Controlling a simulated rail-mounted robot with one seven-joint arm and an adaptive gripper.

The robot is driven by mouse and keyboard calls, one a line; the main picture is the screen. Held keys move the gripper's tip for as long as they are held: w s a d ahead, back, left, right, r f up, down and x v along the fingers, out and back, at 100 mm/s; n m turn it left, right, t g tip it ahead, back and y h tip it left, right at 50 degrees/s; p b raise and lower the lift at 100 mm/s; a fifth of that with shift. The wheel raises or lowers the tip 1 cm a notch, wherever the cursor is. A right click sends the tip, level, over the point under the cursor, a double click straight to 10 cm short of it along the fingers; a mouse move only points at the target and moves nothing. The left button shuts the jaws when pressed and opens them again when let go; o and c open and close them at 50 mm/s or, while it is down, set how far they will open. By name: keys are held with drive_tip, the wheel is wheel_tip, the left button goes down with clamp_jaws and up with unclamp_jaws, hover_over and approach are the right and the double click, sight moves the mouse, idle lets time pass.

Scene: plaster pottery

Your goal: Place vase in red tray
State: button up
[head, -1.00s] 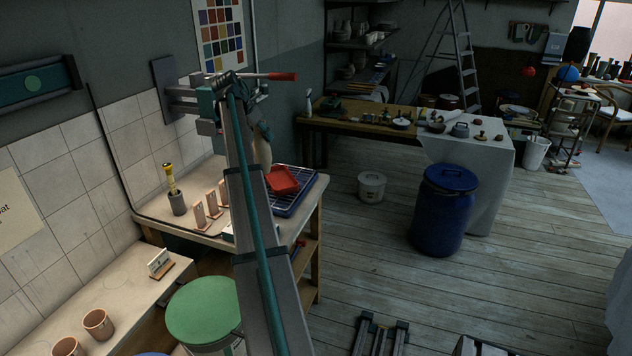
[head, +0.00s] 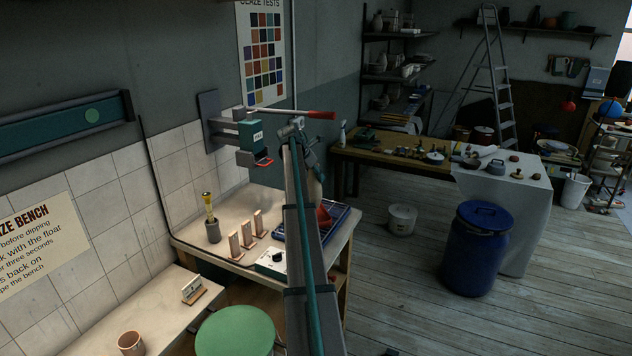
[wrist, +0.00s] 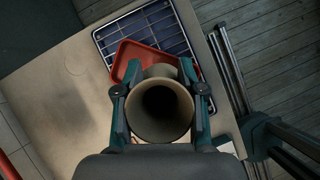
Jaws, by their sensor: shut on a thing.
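A pale cream vase with a wide round mouth and dark inside (wrist: 160,108) is in my gripper (wrist: 160,92), mouth toward the wrist camera. The two teal fingers press on its sides. The red tray (wrist: 127,58) shows beyond the vase, over a blue wire rack (wrist: 150,28); the vase hides part of the tray. In the head view the red tray (head: 326,214) is partly behind my arm, and the vase is mostly hidden there. I cannot tell whether the vase touches the tray.
The blue rack (head: 340,216) is at the bench's right end. Several upright tiles (head: 247,233), a grey pot with a yellow-topped tool (head: 213,231) and a pale box with a dark knob (head: 271,262) stand left of my arm. A wall device (head: 258,140) has a red-handled lever above the bench.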

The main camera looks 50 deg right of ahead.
sight(316, 184)
drive_tip(key=shift+w+d+f+p, duration=0.2)
drive_tip(key=shift+w+d+f, duration=0.15)
drive_tip(key=shift+f, duration=0.1)
drive_tip(key=shift+w+d+f+p, duration=0.15)
drive_tip(key=shift+w+d+f, duration=0.05)
drive_tip(key=shift+d+f, duration=0.2)
drive_tip(key=shift+w+f+p, duration=0.1)
drive_tip(key=shift+f+p, duration=0.35)
drive_tip(key=shift+f, duration=1.45)
drive_tip(key=o, duration=1.2)
drive_tip(key=shift+f, duration=0.1)
drive_tip(key=shift+c, duration=0.2)
drive_tip(key=b+v, duration=0.3)
drive_tip(key=v, duration=0.9)
